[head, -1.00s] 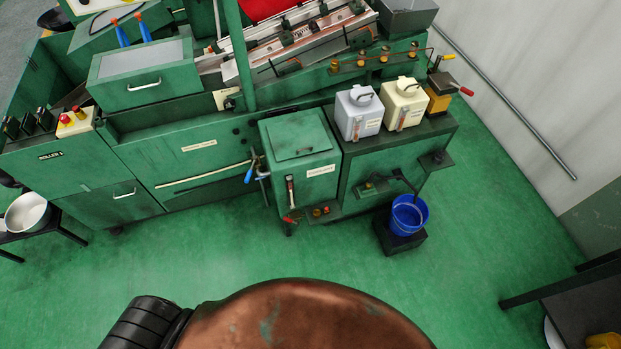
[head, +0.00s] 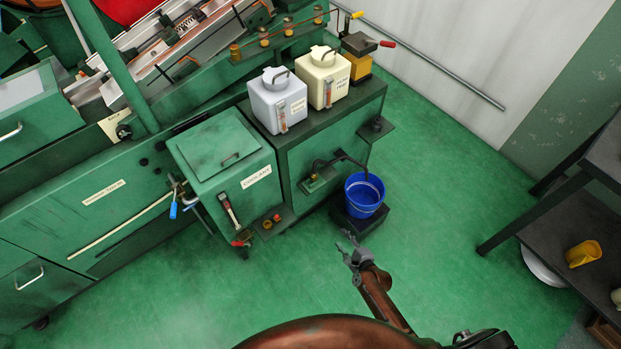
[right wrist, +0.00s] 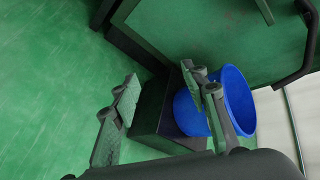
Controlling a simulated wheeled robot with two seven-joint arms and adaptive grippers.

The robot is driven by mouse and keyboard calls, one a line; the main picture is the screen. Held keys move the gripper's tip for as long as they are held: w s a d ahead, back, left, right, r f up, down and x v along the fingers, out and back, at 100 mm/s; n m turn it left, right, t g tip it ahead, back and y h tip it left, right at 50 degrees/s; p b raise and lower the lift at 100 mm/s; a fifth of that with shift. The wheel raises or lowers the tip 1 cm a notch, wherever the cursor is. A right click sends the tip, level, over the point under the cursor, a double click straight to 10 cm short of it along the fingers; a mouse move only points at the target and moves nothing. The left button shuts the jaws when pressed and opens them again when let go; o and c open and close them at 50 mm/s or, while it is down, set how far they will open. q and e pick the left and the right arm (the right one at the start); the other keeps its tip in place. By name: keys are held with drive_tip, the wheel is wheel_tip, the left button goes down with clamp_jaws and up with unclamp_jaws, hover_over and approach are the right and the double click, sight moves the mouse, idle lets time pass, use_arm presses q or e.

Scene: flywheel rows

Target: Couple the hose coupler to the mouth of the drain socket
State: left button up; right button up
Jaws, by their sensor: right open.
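My right gripper (head: 347,241) is open and empty, over the floor just in front of the blue bucket in the head view. In the right wrist view its two spread fingers (right wrist: 164,92) show with nothing between them, one overlapping the bucket. A dark hose (head: 345,160) arches from a small ledge on the green cabinet towards the bucket. A brass-coloured fitting (head: 313,177) sits on that ledge. Other brass and red fittings (head: 267,224) sit on a low shelf under the coolant tank. I cannot tell which fitting is the coupler or the drain socket. My left gripper is out of view.
The blue bucket (head: 364,195) stands on a dark block (head: 355,222). The coolant tank (head: 228,160) has a red-handled valve low in front. A white jug (head: 278,100) and a cream jug (head: 323,78) stand on the cabinet. A dark shelf (head: 570,225) is at right. Green floor between is clear.

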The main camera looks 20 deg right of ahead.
drive_tip(key=w+a+r+m+t+b, duration=0.2)
drive_tip(key=w+r+m+t+b, duration=0.1)
drive_tip(key=w+r+m, duration=0.6)
drive_tip(key=m+t+b, duration=0.3)
approach(315, 176)
drive_tip(key=w, duration=0.3)
drive_tip(key=shift+y, duration=0.4)
drive_tip(key=w, duration=0.2)
drive_tip(key=w+b, duration=0.1)
drive_tip(key=w, duration=0.1)
drive_tip(key=w+a, duration=0.1)
drive_tip(key=w, duration=0.1)
drive_tip(key=shift+w+a+f+b, duration=0.1)
drive_tip(key=shift+w+f+b, duration=0.1)
drive_tip(key=shift+w+b, duration=0.15)
drive_tip(key=shift+w+r, duration=0.1)
drive_tip(key=shift+w, duration=0.35)
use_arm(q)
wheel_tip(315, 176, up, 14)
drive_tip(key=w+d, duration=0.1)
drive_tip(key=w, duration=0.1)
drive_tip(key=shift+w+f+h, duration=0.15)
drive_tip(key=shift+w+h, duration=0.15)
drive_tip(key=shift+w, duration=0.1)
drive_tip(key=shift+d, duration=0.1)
use_arm(e)
clamp_jaws()
